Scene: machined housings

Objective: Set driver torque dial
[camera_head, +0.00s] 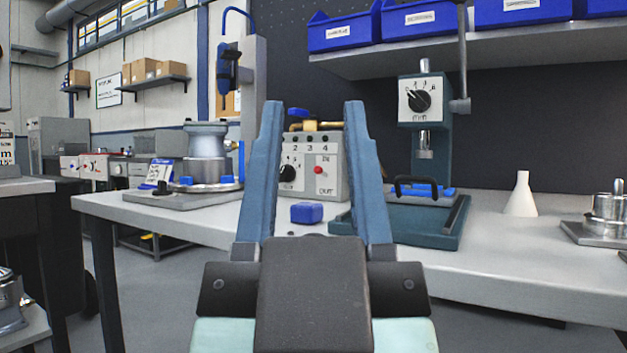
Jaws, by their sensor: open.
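A black driver dial (419,100) with a pointer knob sits on a pale square face with markings, on the driver head at the right of the middle. The driver is on a column above a dark green fixture plate (440,232). My gripper (312,108) is open and empty, with its two blue fingers pointing away over the bench. It is apart from the dial, which lies to the right of the right finger. A second black dial (287,173) is on a grey control box (330,192) seen between the fingers, partly hidden by the left one. The exact setting of either dial is too small to read.
A blue block (306,213) lies on the grey bench (500,262) before the box. A machined housing (206,158) stands at left. A white cone (521,195) and a metal part (608,212) are at right. Blue bins (342,30) sit on a shelf above.

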